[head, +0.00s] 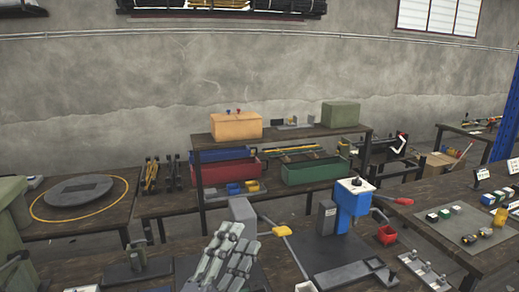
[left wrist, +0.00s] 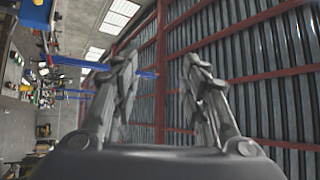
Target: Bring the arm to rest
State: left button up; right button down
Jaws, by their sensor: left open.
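My left gripper (head: 232,245) rises at the bottom centre of the head view, its grey fingers pointing up in front of the workbench. In the left wrist view the same gripper (left wrist: 158,85) is open, its two fingers well apart with nothing between them. Behind the fingers there is a corrugated wall (left wrist: 240,60) with red beams. My right gripper is not in view.
A blue press (head: 353,205) with a red-tipped lever stands on the dark bench right of my gripper. A shelf (head: 285,135) with boxes stands behind.

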pick_arm(q)
jog(key=w+a+f+n+g+y, duration=0.1)
jog(key=a+f+n+y, duration=0.7)
jog(key=f+n, duration=0.1)
jog(key=s+a+f+n+g+y, duration=0.2)
jog(key=s+a+f+n+g, duration=0.15)
jog(key=f, duration=0.35)
jog(key=s+a+f+n+g+y, duration=0.1)
jog(key=s+a+f+n+g, duration=0.2)
jog(key=f, duration=0.4)
jog(key=s+a+f+n+g, duration=0.1)
jog(key=s+f+g, duration=0.45)
jog(key=s, duration=0.35)
jog(key=s+a+f+n+g, duration=0.1)
jog(key=s+f+g, duration=0.4)
jog(key=s, duration=0.4)
notch_tip(320, 180, down, 28)
jog(key=s, duration=0.2)
jog(key=s+a+f+g+b, duration=0.1)
jog(key=s+a+f, duration=0.1)
jog(key=s+f, duration=1.5)
jog(key=shift+s+a+h, duration=0.2)
jog(key=shift+a+h, duration=0.1)
